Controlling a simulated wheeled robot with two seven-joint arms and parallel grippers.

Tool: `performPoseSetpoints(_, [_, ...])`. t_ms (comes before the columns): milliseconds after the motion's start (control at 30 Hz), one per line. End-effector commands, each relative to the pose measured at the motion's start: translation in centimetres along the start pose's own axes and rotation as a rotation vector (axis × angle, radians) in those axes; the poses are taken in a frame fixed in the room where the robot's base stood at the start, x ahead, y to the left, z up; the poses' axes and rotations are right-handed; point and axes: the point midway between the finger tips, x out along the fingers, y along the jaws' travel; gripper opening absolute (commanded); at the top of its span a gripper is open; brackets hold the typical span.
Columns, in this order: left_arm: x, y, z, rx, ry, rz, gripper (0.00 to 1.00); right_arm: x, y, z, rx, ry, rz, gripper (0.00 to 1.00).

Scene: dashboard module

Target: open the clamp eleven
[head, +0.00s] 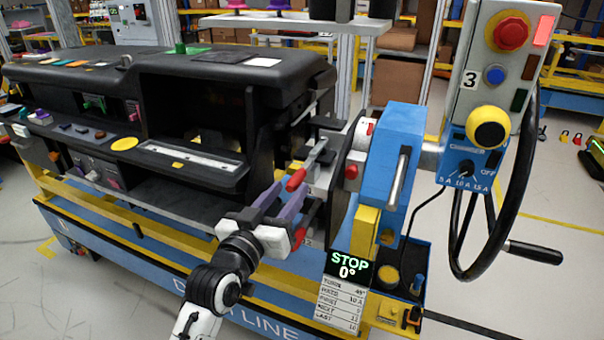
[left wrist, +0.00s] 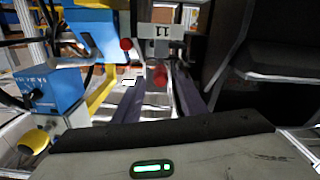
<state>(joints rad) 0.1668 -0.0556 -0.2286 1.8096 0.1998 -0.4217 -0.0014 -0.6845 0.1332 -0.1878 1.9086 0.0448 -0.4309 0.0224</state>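Clamp eleven (left wrist: 163,31) carries a white plate marked 11 at the top middle of the left wrist view. Its red-tipped lever (left wrist: 160,74) shows below the plate; in the head view a red handle tip (head: 296,180) shows at the dashboard's right end. My left gripper (head: 291,190) is at this handle, its purple fingers pointing up toward it. In the left wrist view the fingers (left wrist: 160,88) stand apart, with the red tip between them in the picture. I cannot tell whether they touch it. My right gripper is not in view.
The black dashboard module (head: 230,70) fills the left, on a blue and yellow frame. A blue housing (head: 400,140) stands just right of the clamp, with a black handwheel (head: 525,160) and control box beyond.

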Motion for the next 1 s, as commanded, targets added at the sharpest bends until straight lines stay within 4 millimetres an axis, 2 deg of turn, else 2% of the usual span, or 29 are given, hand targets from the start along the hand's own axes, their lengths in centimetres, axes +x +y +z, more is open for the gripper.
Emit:
performPoseSetpoints(33, [1.0, -0.1, 0.4, 0.0, 0.004, 0.0, 0.38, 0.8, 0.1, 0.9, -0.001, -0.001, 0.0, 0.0])
performPoseSetpoints(200, [4.2, -0.1, 0.5, 0.0, 0.003, 0.0, 0.38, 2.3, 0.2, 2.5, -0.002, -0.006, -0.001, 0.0])
performPoseSetpoints(400, [6.9, -0.1, 0.4, -0.001, 0.0, 0.0, 0.38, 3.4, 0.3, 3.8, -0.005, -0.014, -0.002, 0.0])
performPoseSetpoints(600, [8.0, -0.1, 0.1, 0.0, 0.0, -0.001, 0.38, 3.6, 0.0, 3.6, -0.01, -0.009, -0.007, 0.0])
performPoseSetpoints(867, [8.1, -0.1, 0.1, 0.0, -0.001, -0.001, 0.38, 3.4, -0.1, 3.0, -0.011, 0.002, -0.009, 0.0])
performPoseSetpoints(1000, [8.0, -0.1, 0.1, 0.001, -0.001, -0.001, 0.14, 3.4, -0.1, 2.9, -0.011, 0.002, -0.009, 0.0])
